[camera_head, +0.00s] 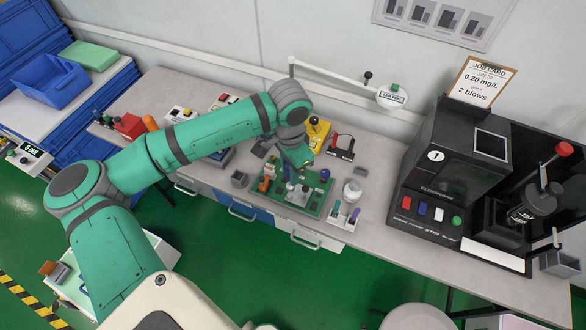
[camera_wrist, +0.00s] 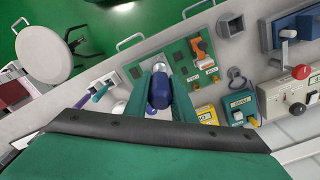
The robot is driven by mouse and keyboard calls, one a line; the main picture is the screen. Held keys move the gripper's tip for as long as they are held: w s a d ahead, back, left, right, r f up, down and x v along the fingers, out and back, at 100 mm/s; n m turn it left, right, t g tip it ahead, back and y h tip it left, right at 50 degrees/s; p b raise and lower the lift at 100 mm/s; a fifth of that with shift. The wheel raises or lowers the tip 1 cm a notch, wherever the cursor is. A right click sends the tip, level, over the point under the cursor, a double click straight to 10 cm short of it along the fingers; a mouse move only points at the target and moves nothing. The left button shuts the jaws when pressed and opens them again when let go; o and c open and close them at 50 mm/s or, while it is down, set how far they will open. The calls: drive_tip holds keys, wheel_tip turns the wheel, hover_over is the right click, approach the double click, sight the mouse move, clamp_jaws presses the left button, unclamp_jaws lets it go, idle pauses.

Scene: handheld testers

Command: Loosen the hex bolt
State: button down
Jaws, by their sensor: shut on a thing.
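My gripper (camera_wrist: 160,88) is shut on a dark blue cylinder (camera_wrist: 160,92), which looks like a tool handle or knob and sits between the two green fingers. In the head view my gripper (camera_head: 292,176) points down over a green board (camera_head: 274,194) on the bench. The lower end of the blue cylinder is near a pale grey block (camera_head: 299,196) on the board; I cannot tell whether they touch. I cannot make out the hex bolt; the gripper and the blue cylinder may cover it. The green board also shows in the wrist view (camera_wrist: 136,72).
A yellow device (camera_head: 317,133) is behind; a black machine (camera_head: 440,175) stands further right.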

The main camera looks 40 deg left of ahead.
sight(289, 185)
drive_tip(key=shift+s+a, duration=0.2)
drive_tip(key=shift+s, duration=0.15)
drive_tip(key=shift+w+d+f, duration=0.1)
drive_tip(key=shift+w+f, duration=0.05)
drive_tip(key=shift+f, duration=2.05)
drive_tip(key=shift+f, duration=1)
drive_tip(key=n, duration=0.5)
drive_tip(key=shift+n, duration=0.4)
drive_tip(key=shift+n, duration=0.3)
drive_tip(key=n, duration=0.5)
drive_tip(key=shift+n, duration=0.3)
